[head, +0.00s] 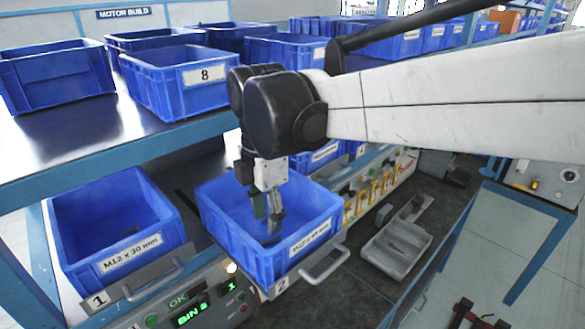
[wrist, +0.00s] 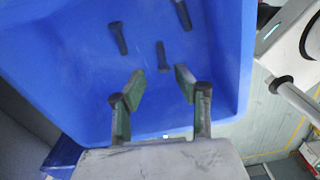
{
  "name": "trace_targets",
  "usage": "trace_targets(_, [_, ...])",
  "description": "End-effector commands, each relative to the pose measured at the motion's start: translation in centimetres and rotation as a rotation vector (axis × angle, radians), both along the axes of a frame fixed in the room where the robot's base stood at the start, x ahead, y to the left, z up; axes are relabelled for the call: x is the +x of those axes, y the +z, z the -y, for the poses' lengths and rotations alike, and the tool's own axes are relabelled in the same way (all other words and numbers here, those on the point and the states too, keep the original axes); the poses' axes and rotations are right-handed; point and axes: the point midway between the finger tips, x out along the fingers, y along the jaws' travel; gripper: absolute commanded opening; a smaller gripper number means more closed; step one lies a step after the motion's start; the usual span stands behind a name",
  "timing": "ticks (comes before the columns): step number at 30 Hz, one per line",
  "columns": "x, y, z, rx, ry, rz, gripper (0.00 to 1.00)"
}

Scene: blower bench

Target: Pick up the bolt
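Three dark bolts lie apart on the floor of a blue bin (wrist: 215,75) in the wrist view: a left bolt (wrist: 118,38), a middle bolt (wrist: 162,56) and a right bolt (wrist: 183,14) cut by the top edge. My gripper (wrist: 160,83) is open, with green-padded fingers apart and nothing between them. The middle bolt appears just beyond the gap between the fingertips. In the head view my gripper (head: 268,224) points down inside the bin above label 2 (head: 300,243). I cannot make out the bolts there.
A blue bin marked M12 x 30 mm (head: 131,252) stands to the left, above label 1. Bin 8 (head: 203,75) stands on the shelf above. A control panel (head: 190,308) with a green display is in front. A grey tray (head: 397,248) lies on the dark bench to the right.

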Motion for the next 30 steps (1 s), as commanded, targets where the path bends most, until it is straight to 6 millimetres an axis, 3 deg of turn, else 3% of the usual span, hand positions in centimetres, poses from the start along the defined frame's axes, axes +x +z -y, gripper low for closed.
trace_targets(15, [-0.2, -4.9, 0.2, 0.0, -0.001, 0.0, 0.31])
trace_targets(24, [-0.2, -5.3, 0.2, 0.0, -0.001, 0.0, 0.31])
trace_targets(30, [-0.3, -5.3, 0.2, 0.0, -0.001, 0.0, 0.07])
